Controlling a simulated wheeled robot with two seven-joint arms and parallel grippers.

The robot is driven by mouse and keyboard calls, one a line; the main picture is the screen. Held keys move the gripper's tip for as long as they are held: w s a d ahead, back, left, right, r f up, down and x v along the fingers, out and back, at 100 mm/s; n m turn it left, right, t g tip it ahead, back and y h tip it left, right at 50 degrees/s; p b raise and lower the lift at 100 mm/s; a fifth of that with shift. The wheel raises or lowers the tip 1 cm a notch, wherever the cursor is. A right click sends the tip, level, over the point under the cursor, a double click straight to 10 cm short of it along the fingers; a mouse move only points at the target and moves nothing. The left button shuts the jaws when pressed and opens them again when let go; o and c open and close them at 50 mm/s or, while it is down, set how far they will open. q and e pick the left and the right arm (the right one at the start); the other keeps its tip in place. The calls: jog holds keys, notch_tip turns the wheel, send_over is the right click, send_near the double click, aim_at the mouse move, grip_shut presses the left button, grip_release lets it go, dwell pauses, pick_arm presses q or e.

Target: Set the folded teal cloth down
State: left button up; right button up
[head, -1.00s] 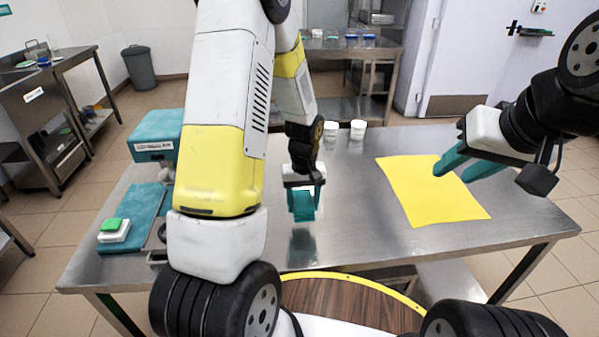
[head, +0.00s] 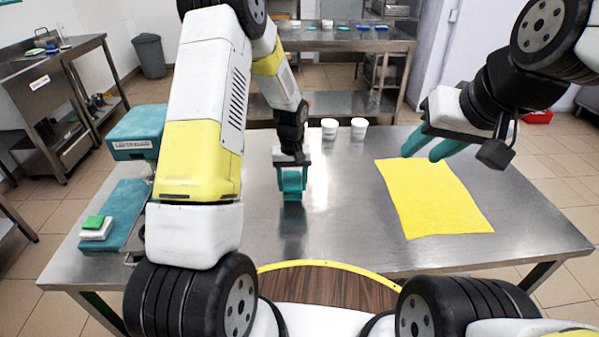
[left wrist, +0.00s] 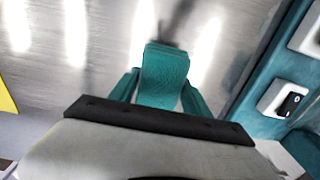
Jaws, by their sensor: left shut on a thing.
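My left gripper (head: 292,190) points down over the middle of the steel table and is shut on the folded teal cloth (head: 292,181). In the left wrist view the cloth (left wrist: 164,78) fills the space between the two teal fingers and sticks out past their tips. The cloth and fingers are nearly the same colour, so their edges blur in the head view. The cloth hangs low above its reflection; I cannot tell whether it touches the table (head: 335,240). My right gripper (head: 420,156) is open and empty, above the far edge of the yellow cloth.
A flat yellow cloth (head: 430,205) lies on the table's right. Two white cups (head: 329,129) (head: 359,129) stand behind my left gripper. The table's front middle is bare.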

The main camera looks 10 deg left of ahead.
pick_arm(q)
jog(key=shift+w+f, duration=0.1)
jog(key=shift+w, duration=0.65)
jog(key=shift+f, duration=1.7)
jog(key=shift+f, duration=0.2)
jog(key=o, duration=1.5)
jog(key=shift+c, duration=0.2)
jog(key=shift+r, duration=0.1)
